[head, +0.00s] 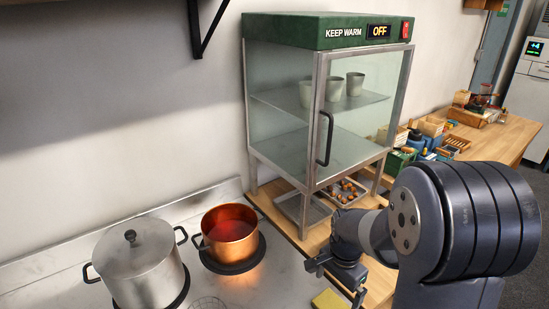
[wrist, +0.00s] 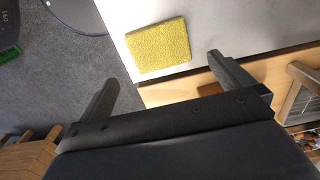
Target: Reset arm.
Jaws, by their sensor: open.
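My gripper (head: 336,277) is at the lower middle of the head view, in front of the glass cabinet and to the right of the stove. In the wrist view my gripper (wrist: 164,78) is open, with its two fingers wide apart and nothing between them. A yellow sponge (wrist: 158,46) lies on the light counter surface beyond the fingers, apart from them. The sponge also shows at the bottom edge of the head view (head: 329,299), partly cut off by the frame.
A copper pot (head: 229,240) with red liquid sits on a glowing burner, beside a lidded steel pot (head: 137,265). The keep-warm cabinet (head: 329,33) reads OFF, its door shut, cups inside. A tray of chestnuts (head: 346,196) is under it. Boxes (head: 431,126) crowd the wooden counter behind.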

